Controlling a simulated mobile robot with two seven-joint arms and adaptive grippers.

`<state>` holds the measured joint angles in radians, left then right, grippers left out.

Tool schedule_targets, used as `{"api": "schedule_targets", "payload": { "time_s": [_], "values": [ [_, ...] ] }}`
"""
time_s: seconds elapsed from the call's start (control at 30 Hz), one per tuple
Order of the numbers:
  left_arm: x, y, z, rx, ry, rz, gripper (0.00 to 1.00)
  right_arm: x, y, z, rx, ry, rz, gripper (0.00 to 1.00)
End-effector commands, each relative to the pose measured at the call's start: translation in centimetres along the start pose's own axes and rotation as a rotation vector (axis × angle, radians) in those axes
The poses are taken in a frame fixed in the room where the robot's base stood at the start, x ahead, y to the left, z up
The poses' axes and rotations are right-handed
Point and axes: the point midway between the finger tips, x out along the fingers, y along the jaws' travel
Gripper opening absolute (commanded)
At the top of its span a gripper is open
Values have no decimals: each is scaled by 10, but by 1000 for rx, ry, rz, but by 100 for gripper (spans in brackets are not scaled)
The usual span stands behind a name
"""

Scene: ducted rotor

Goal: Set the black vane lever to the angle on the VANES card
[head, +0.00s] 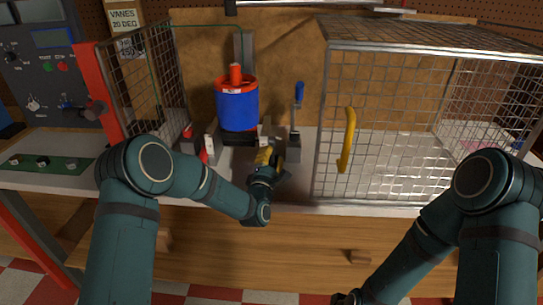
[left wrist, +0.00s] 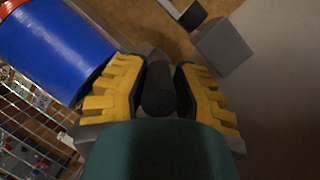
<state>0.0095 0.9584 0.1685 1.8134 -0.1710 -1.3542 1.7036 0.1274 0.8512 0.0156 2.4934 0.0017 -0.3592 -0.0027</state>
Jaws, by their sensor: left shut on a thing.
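The VANES card (head: 123,19) at the upper left of the head view reads 20 DEG. My left gripper (head: 265,157) is in front of the blue and red ducted rotor (head: 238,110), low and slightly to its right. In the left wrist view its yellow-padded fingers are shut around the black vane lever (left wrist: 158,90), a dark rounded grip. The lever is mostly hidden by the gripper in the head view, so I cannot read its angle. My right gripper (head: 350,298) is at the bottom edge, partly cut off, its jaws unclear.
A blue-handled lever (head: 299,93) stands on a grey block right of the rotor. A mesh guard (head: 390,115) with a yellow handle (head: 348,140) covers the right side. A mesh panel and red post (head: 99,95) stand left, beside a control box (head: 45,62).

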Motion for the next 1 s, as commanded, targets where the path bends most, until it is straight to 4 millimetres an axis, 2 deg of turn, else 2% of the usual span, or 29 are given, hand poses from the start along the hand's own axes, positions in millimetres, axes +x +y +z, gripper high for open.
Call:
{"api": "schedule_targets", "payload": {
  "time_s": [0.03,0.07,0.13,0.53,1.0],
  "values": [
    [1,2,0,1,0,4,0,0,0,0,0,0,0,47],
    [1,2,0,1,0,4,33,0,0,0,0,0,0,47],
    [1,2,0,1,0,4,57,0,0,0,0,0,0,47],
    [-4,0,0,0,1,-1,58,0,0,0,0,0,0,47],
    [-68,1,0,0,1,0,58,0,0,0,0,0,0,47]
  ]
}}
